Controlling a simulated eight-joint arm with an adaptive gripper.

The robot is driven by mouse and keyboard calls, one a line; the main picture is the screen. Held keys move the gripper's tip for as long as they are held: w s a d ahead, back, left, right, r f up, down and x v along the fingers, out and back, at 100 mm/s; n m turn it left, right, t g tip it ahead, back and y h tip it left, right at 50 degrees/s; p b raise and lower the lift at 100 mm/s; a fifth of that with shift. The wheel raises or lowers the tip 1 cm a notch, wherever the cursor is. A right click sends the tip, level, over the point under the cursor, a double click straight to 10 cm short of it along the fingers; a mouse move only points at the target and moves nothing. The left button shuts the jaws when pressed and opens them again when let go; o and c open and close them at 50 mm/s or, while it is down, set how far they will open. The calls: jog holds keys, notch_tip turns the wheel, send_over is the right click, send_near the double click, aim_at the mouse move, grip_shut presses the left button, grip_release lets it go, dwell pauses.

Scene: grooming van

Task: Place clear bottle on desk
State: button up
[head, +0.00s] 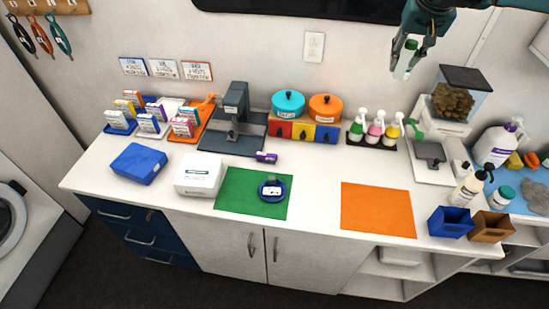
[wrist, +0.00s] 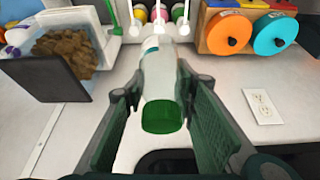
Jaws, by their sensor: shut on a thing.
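My gripper (head: 404,66) is high at the upper right of the head view, above the white desk (head: 320,185) and near the wall. It is shut on the clear bottle (head: 402,61), which is held up in the air, well clear of the desk. In the wrist view the bottle (wrist: 158,72) lies between the two dark finger pads, with its green end (wrist: 162,117) towards the camera. Its far end overlaps the spray bottles in the picture.
An orange mat (head: 378,209) is bare. A green mat (head: 232,191) holds a blue round dish (head: 272,188). Spray bottles (head: 375,132) stand at the back, near a brown-filled dispenser (head: 459,100). Blue (head: 450,222) and brown bins (head: 492,225) stand at front right.

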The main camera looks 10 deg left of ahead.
jog(key=s+d+f+n+y+p, duration=0.1)
jog(key=s+f+n+p, duration=0.2)
jog(key=f, duration=0.9)
jog(key=s+d+f+n+y+p, duration=0.1)
jog(key=s+d+f+n+p, duration=0.1)
jog(key=s+f+p, duration=0.3)
jog(key=shift+s+f+n, duration=0.4)
jog(key=shift+s+f, duration=1.05)
jog(key=shift+f, duration=2.35)
jog(key=shift+f, duration=2.9)
jog(key=shift+f, duration=0.1)
jog(key=shift+f, duration=2)
jog(key=shift+f, duration=0.1)
